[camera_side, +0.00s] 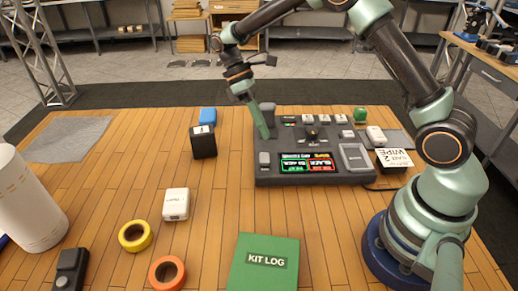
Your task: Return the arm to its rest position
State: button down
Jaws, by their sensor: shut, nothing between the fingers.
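My arm comes up from its blue base at the right, arches over the table and hangs down on the far side of a dark control panel (330,166). My gripper (266,132) is shut and points down at the left back part of the panel. Its fingertips are close to the panel beside a dark upright block there. I cannot tell whether they touch it. Nothing shows between the fingers.
A black box (203,142) and a blue item (208,115) stand left of the panel. A white box (175,204), yellow tape (135,236), orange tape (167,273) and a green kit log (264,262) lie in front. A white cylinder (27,205) stands left.

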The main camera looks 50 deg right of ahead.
jog(key=shift+r, duration=0.2)
jog(key=s+d+r+m+t, duration=0.2)
jog(key=s+r+m+t, duration=0.5)
jog(key=s+r+t, duration=0.3)
jog(key=shift+s+r+m+t, duration=0.35)
jog(key=shift+r+t, duration=0.65)
jog(key=shift+r, duration=0.6)
